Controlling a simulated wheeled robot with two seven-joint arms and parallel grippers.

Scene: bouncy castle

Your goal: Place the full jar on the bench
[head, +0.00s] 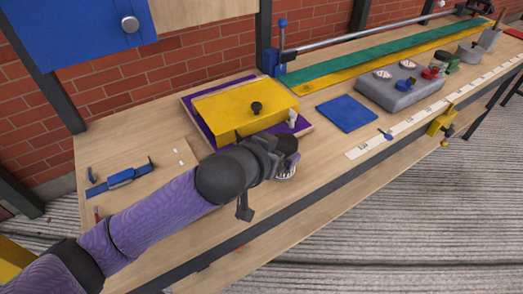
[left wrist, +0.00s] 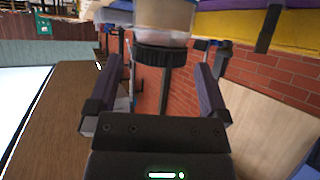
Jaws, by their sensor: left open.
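A jar with a ribbed black lid (left wrist: 163,54) and pale tan contents (left wrist: 165,14) shows at the top of the left wrist view, its far end cut off. My left gripper (left wrist: 157,66) is open, its two fingers on either side of the lid with gaps showing. In the head view my left gripper (head: 280,158) is over the front part of the wooden bench (head: 230,218). It mostly hides the jar; a pale bit (head: 287,173) shows below it. I cannot tell whether the jar touches the bench. My right gripper is out of view.
A yellow box (head: 225,108) on a purple-edged board lies just behind the gripper. A blue square (head: 347,113), a grey block (head: 400,90) and a ruler (head: 440,107) lie to the right. A blue tool (head: 120,178) lies left. The bench's front right of the gripper has bare wood.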

